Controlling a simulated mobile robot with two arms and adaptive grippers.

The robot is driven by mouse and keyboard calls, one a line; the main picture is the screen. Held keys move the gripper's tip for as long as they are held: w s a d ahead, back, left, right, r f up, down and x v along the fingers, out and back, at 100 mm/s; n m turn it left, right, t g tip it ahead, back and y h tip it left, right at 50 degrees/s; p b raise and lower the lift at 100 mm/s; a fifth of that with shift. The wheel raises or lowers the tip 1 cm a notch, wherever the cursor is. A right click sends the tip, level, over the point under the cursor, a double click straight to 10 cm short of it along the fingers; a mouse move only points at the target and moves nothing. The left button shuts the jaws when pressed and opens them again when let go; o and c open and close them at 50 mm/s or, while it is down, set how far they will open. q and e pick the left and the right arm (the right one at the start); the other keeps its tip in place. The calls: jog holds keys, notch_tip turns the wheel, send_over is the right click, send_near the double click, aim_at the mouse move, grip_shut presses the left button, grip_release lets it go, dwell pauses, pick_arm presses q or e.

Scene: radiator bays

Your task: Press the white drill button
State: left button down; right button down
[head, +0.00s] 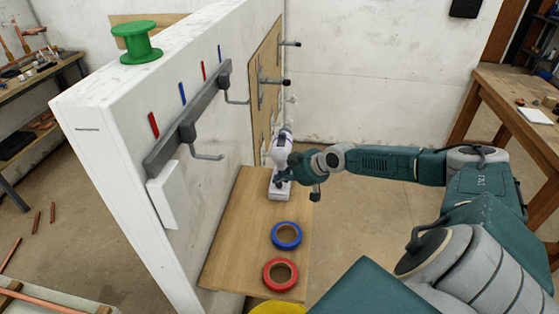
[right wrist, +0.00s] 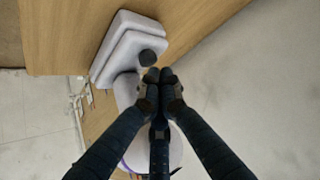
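A white drill (head: 284,138) stands upright on the wooden shelf, close to the white wall panel. Its wide white base (head: 279,192) rests on the shelf. In the right wrist view the pale base (right wrist: 122,40) shows beyond my fingers, with a dark round part (right wrist: 147,57) near it that could be the button. My right gripper (head: 280,179) is at the drill's handle and hides part of it. In the wrist view its fingertips (right wrist: 160,75) are together with nothing seen between them, close to the dark part; I cannot tell whether they touch. My left gripper is not in view.
The wooden shelf (head: 236,232) also holds a blue tape ring (head: 286,235) and a red tape ring (head: 280,274). Metal hooks (head: 207,153) stick out of the wall panel (head: 110,150). A green spool (head: 140,42) sits on its top. A wooden table stands at right.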

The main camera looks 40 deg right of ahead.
aim_at(280, 186)
notch_tip(280, 186, up, 6)
jog(key=p, duration=0.4)
jog(key=shift+p, duration=0.4)
